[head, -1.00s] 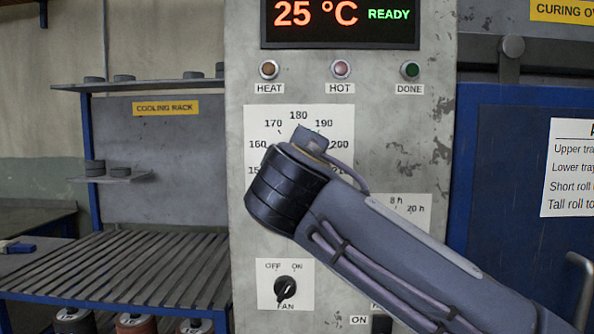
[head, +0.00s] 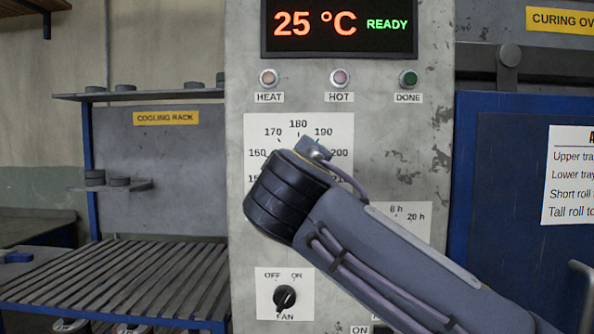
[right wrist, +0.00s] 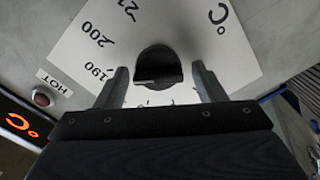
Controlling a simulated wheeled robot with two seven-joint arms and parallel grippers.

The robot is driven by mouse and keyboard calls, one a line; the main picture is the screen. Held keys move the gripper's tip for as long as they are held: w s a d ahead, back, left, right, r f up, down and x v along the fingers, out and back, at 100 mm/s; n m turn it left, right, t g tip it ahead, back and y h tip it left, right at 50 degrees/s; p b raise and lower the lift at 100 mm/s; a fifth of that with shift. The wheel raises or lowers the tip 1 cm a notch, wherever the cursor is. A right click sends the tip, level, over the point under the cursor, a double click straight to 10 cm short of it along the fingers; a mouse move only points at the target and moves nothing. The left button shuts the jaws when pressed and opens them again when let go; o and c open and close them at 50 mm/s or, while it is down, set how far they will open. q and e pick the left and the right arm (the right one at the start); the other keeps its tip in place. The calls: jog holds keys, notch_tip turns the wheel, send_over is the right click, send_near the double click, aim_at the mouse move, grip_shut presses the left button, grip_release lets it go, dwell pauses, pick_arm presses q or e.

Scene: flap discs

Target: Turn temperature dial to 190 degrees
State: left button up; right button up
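The temperature dial plate (head: 255,130) is on the grey control panel in the head view, with marks such as 170, 180, 190 and 200. My right arm covers the knob there. In the right wrist view the black dial knob (right wrist: 159,68) sits between the two fingers of my right gripper (right wrist: 161,82). The fingers are open, with a gap on each side of the knob. The 190 and 200 marks show to the left of the knob. Where its pointer stands I cannot tell for sure. My left gripper is not in view.
The display (head: 338,28) reads 25 °C READY. Below it are the HEAT, HOT and DONE lamps. A fan switch (head: 285,297) is lower on the panel. A cooling rack (head: 140,280) stands at left, a blue oven door (head: 505,200) at right.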

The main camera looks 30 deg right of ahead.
jog(key=shift+o, duration=0.2)
jog(key=shift+s, duration=0.15)
jog(key=v, duration=0.7)
jog(key=shift+s+a, duration=0.2)
jog(key=shift+s, duration=0.1)
